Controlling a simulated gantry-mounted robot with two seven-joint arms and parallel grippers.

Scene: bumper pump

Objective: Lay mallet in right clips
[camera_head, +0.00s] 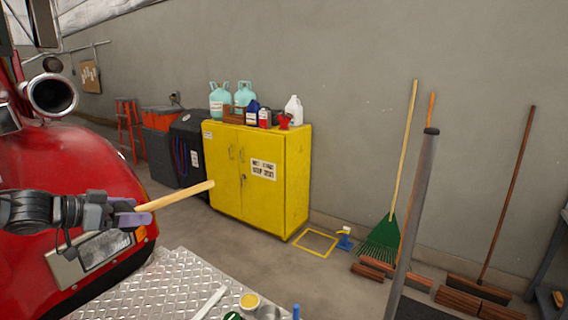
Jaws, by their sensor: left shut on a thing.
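My left gripper (128,212) comes in from the left and is shut on the mallet. The mallet's pale wooden handle (180,195) sticks out to the right of the fingers and slants slightly up, in the air in front of the yellow cabinet. The mallet's head cannot be made out. The gripper is in front of the red truck (60,165), above a plate on its front. I cannot pick out the right clips in this view. My right gripper is not in view.
A silver diamond-plate surface (160,291) lies below, with a white bar (209,303), a yellow-topped tin (249,301) and a blue item (296,312) at its right. A grey upright pole (416,215) stands at right. Beyond are a yellow cabinet (228,180), rake and brooms.

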